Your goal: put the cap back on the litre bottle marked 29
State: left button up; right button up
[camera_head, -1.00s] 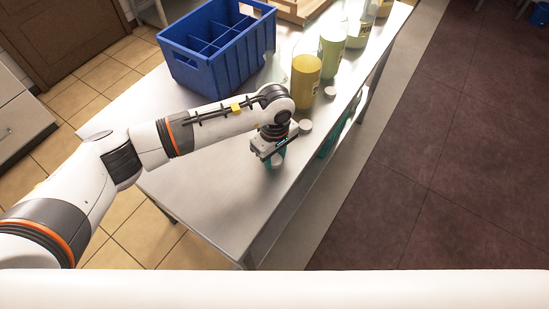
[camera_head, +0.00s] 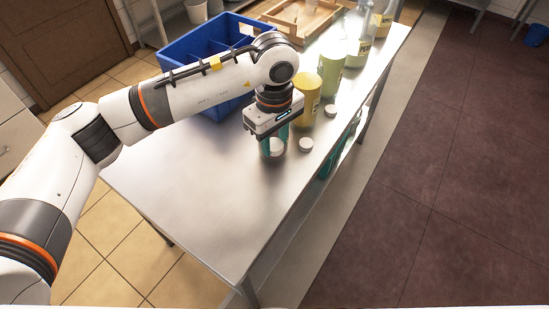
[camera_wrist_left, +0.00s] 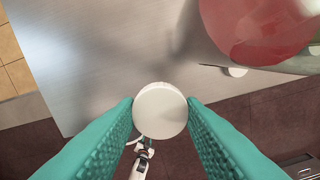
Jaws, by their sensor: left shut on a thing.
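My left gripper (camera_head: 274,143) is shut on a white round cap (camera_head: 273,149). In the left wrist view the cap (camera_wrist_left: 160,110) sits between the two teal fingers. The gripper points down over the steel table, and the cap appears raised off it. Bottles stand in a row along the table beyond the gripper: a yellow one (camera_head: 307,98) nearest, then a light green one (camera_head: 329,72) and others farther back.
Two loose white caps lie near the table's right edge, one beside the gripper (camera_head: 306,145), one beyond (camera_head: 330,111). A blue divided crate (camera_head: 185,55) and a wooden tray (camera_head: 318,25) stand behind. A large red rounded thing (camera_wrist_left: 262,28) shows in the wrist view. The near tabletop (camera_head: 200,205) is clear.

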aim_at(275, 144)
pick_arm(q)
jog(key=shift+r+b, duration=0.3)
jog(key=shift+r, duration=2.1)
